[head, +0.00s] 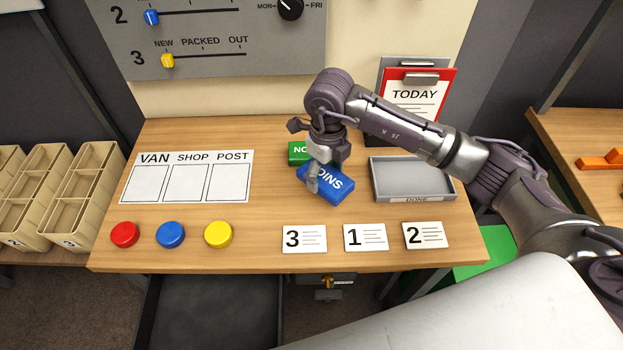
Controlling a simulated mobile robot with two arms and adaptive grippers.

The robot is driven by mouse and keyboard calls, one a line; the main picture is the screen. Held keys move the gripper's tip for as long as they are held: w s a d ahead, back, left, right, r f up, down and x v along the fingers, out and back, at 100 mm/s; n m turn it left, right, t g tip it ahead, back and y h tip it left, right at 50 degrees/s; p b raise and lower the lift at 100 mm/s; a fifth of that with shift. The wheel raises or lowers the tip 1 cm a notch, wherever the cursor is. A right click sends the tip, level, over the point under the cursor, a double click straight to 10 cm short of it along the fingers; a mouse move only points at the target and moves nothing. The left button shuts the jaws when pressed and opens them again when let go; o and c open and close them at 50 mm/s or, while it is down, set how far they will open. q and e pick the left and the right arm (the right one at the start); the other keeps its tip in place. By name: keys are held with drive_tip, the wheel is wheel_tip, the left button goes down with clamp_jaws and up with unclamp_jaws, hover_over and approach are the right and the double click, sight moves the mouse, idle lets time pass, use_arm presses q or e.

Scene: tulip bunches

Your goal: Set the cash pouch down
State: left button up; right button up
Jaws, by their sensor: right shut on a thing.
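A blue pouch (331,185) with white lettering, upside down and seeming to read COINS, is at the middle of the wooden table (270,225). My right gripper (314,180) points down and is shut on the left part of this pouch. The pouch is turned at a slant; I cannot tell whether its underside touches the table. A green block or pouch (298,152) with white letters starting NO lies just behind, partly hidden by my right gripper. My left gripper is not in view.
A grey DONE tray (412,198) stands empty to the right. White cards (304,239) numbered 3, 1 and 2 lie along the front. A VAN, SHOP, POST sheet (187,158) and red, blue and yellow discs (170,234) are left. A red TODAY clipboard (415,95) stands behind.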

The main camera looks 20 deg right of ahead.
sight(312, 195)
drive_tip(key=shift+w+a+f, duration=0.9)
drive_tip(key=shift+w+a, duration=0.05)
drive_tip(key=shift+a, duration=0.25)
wheel_tip(312, 195, down, 4)
drive_tip(key=shift+r+p, duration=0.15)
drive_tip(key=shift+p, duration=0.65)
drive_tip(key=shift+f, duration=0.2)
drive_tip(key=shift+f, duration=0.1)
drive_tip(key=o, duration=1.3)
